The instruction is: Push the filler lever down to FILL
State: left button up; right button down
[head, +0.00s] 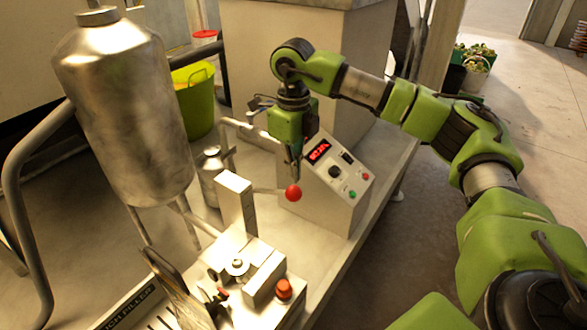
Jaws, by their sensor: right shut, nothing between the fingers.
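The filler lever is a thin rod with a red ball knob (293,193) at its end. It reaches right from the white upright post (235,198) of the filler and looks roughly level. My right gripper (296,174) points down from above, shut and empty. Its fingertips are just above the red knob; I cannot tell whether they touch it. No FILL mark is readable from here. My left gripper is not in view.
A control box (335,190) with a red display stands just behind and right of the knob. A large steel tank (125,110) stands at left. A red button (284,289) is on the filler base. A green bucket (196,100) stands behind. Open floor lies at right.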

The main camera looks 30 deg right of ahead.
aim_at(297, 190)
jog(key=shift+f+b, duration=0.65)
jog(key=shift+f, duration=0.5)
jog(key=shift+s+d+f+b, duration=0.1)
jog(key=shift+s+f+b, duration=0.15)
jog(key=shift+f+b, duration=0.3)
jog(key=shift+s+d+f+b, duration=0.1)
jog(key=shift+s+f+b, duration=0.15)
jog(key=shift+f, duration=0.4)
jog(key=f+b, duration=0.2)
jog(key=f, duration=0.1)
jog(key=f+b, duration=0.1)
jog(key=f, duration=0.1)
jog(key=shift+s+d+b, duration=0.1)
jog(key=shift+s+b, duration=0.15)
jog(key=shift+b, duration=0.15)
jog(key=shift+r, duration=0.1)
notch_tip(297, 190, up, 10)
jog(key=p, duration=0.6)
jog(key=shift+r+p, duration=0.1)
jog(key=shift+p, duration=0.3)
jog(key=shift+f, duration=0.2)
